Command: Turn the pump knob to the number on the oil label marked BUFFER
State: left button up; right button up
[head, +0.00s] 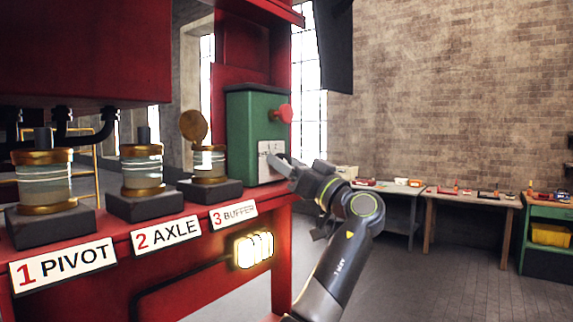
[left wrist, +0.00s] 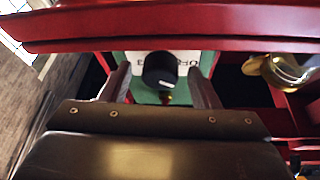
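The green pump box (head: 240,115) stands at the right end of the red shelf, with a white dial plate (head: 266,146) on its front. My left gripper (head: 277,160) is at that plate and covers part of it. In the left wrist view the black knob (left wrist: 160,70) with a short white mark sits between my two fingers. The fingers are apart, with a gap visible on each side of the knob. The white plate (left wrist: 150,57) behind it is partly hidden, and its numbers cannot be read. The BUFFER label (head: 234,215) bears a red 3. My right gripper is out of view.
Glass oilers with brass fittings stand on dark blocks behind the labels 1 PIVOT (head: 63,265) and 2 AXLE (head: 166,234). A red round handle (head: 283,113) sticks out of the box's right side. A lit lamp (head: 253,249) hangs below the shelf. Workbenches (head: 467,200) stand far right.

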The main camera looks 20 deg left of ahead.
pick_arm(q)
jog(key=c, duration=1)
